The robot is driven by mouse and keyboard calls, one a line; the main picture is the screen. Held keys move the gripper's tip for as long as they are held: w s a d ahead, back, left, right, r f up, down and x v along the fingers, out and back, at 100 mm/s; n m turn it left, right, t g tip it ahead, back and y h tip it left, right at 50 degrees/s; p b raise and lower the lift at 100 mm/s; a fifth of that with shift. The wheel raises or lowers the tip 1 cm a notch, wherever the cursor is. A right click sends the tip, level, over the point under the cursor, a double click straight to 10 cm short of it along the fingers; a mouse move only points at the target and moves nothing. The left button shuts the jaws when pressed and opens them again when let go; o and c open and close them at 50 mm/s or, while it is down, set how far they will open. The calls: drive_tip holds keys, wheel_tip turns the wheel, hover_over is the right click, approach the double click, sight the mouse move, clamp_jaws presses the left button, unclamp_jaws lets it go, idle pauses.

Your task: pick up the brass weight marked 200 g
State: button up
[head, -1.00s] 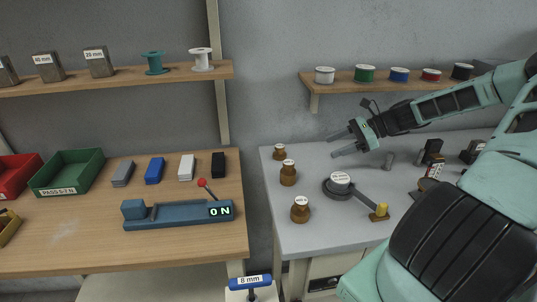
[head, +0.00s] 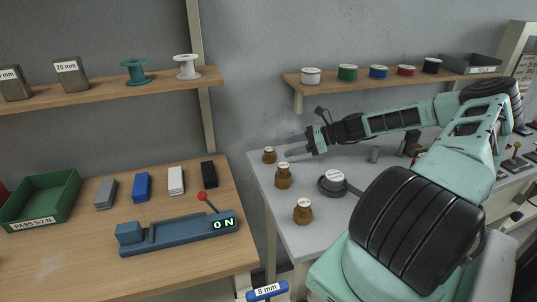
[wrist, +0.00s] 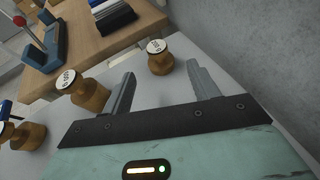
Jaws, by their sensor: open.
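Three brass weights with white labels stand in a row near the left edge of the grey bench: a small one (head: 269,156) at the back, a middle one (head: 283,178) and a large one (head: 302,213) in front. In the wrist view, the small weight (wrist: 161,63) stands just beyond the gap between the fingertips (wrist: 161,73), apparently untouched. The middle weight (wrist: 90,95) is left of the left finger; the large weight (wrist: 30,136) is partly cut off.
A round dark device (head: 325,186) with a white-labelled top sits right of the weights. The wooden table (head: 75,262) lies left across a gap, with a blue fixture (head: 180,232) reading ON. The wall is close behind; a shelf (head: 385,84) of spools hangs above.

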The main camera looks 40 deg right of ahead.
sight(269, 154)
drive_tip(key=p+x, duration=0.2)
drive_tip(key=x, duration=0.6)
drive_tip(key=shift+w+a+f, duration=0.1)
drive_tip(key=shift+a+f, duration=0.1)
drive_tip(key=shift+f, duration=0.05)
drive_tip(key=c, duration=1.1)
